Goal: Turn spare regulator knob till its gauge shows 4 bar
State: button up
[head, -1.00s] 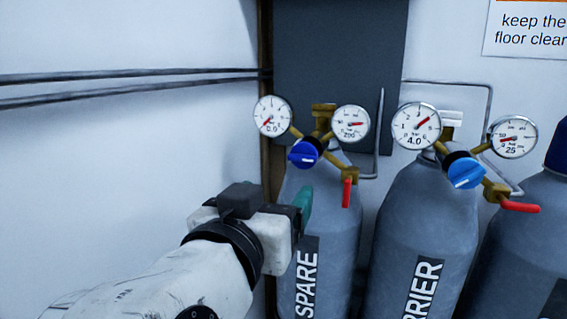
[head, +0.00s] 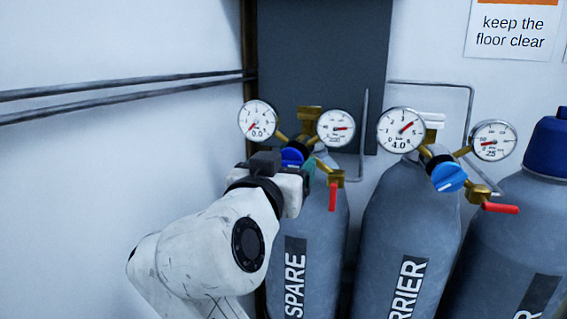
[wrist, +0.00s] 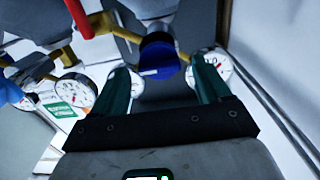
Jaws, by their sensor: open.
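The spare cylinder (head: 318,225) stands at left with a SPARE label. Its dark blue regulator knob (head: 293,157) is partly hidden behind my gripper (head: 303,173) in the head view. Its left gauge (head: 258,121) reads 0.0, with the red needle pointing down left. Its right gauge (head: 336,128) is a second dial, too small to read surely. In the wrist view, my gripper (wrist: 161,72) is open, with one green finger on each side of the blue knob (wrist: 158,57). The knob appears slightly beyond the fingertips; I cannot tell whether they touch.
The carrier cylinder (head: 408,220) stands to the right, with a lighter blue knob (head: 449,177) and a gauge (head: 401,130) reading 4.0. The spare regulator's red valve handle (head: 333,196) hangs close to my gripper. Pipes (head: 120,85) run along the left wall.

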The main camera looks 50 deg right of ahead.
jog(key=c, duration=1)
jog(key=shift+c, duration=0.2)
jog(key=shift+f+b, duration=0.1)
jog(key=shift+b, duration=0.35)
jog(key=shift+s+d+f+m+b, duration=0.1)
jog(key=shift+m+b, duration=3.45)
jog(key=shift+m, duration=0.4)
jog(key=shift+s+f+m+b, duration=0.1)
jog(key=shift+f+m+b, duration=0.05)
jog(key=shift+m+b, duration=3.65)
jog(key=shift+d+f+m+b, duration=0.1)
jog(key=shift+m+b, duration=3.25)
jog(key=shift+m, duration=0.8)
